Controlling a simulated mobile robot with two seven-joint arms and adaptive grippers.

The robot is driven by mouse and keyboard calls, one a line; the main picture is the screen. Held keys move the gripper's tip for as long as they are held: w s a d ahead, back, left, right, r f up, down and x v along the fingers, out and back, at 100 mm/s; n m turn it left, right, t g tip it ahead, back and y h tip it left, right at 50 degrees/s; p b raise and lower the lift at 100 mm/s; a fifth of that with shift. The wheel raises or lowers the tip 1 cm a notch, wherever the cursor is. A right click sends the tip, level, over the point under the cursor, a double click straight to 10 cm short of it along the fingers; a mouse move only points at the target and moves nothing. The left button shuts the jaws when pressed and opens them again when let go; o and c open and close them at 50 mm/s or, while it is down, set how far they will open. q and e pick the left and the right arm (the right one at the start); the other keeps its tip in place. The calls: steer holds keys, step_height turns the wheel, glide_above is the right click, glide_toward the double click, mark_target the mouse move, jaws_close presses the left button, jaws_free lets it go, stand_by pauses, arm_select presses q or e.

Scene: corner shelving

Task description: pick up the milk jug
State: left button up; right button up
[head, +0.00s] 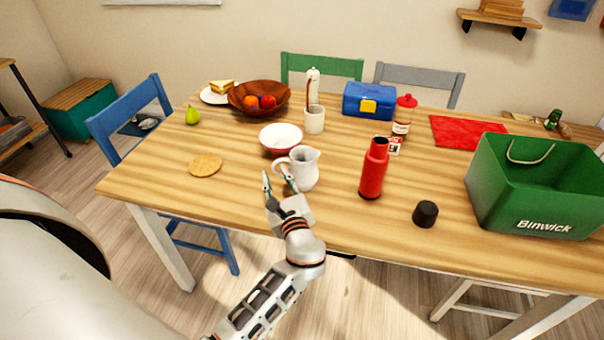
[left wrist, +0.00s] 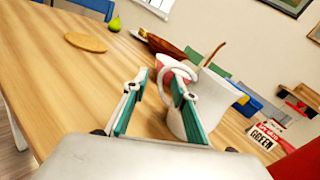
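The milk jug (head: 305,171) is a white pitcher with a spout and a loop handle, upright on the wooden table near its front edge. Its handle points left, towards my left gripper (head: 279,178). That gripper is open, with its two fingers apart at the handle side of the jug. In the left wrist view the jug (left wrist: 214,92) stands to the right, and its handle shows between the fingers of the gripper (left wrist: 157,84). The right finger covers part of the handle and body; I cannot tell whether it touches. My right gripper is not in view.
A red-and-white bowl (head: 281,138) stands just behind the jug. A red bottle (head: 373,170) and a black cap (head: 425,214) are to its right, then a green Binwick bin (head: 535,190). A round cork mat (head: 205,165) lies left. The table between mat and gripper is clear.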

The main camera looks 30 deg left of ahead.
mark_target(274, 165)
arm_select(q)
steer(key=x, duration=0.3)
steer(key=shift+w, duration=0.15)
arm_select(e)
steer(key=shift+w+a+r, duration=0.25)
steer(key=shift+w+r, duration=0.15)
arm_select(q)
jaws_close()
steer(key=shift+r, duration=0.15)
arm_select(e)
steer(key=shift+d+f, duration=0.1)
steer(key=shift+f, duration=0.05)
arm_select(q)
steer(key=shift+r, duration=0.2)
steer(key=shift+r+p, duration=0.3)
steer(key=shift+r, duration=0.4)
step_height(274, 165, up, 18)
steer(key=p, duration=0.4)
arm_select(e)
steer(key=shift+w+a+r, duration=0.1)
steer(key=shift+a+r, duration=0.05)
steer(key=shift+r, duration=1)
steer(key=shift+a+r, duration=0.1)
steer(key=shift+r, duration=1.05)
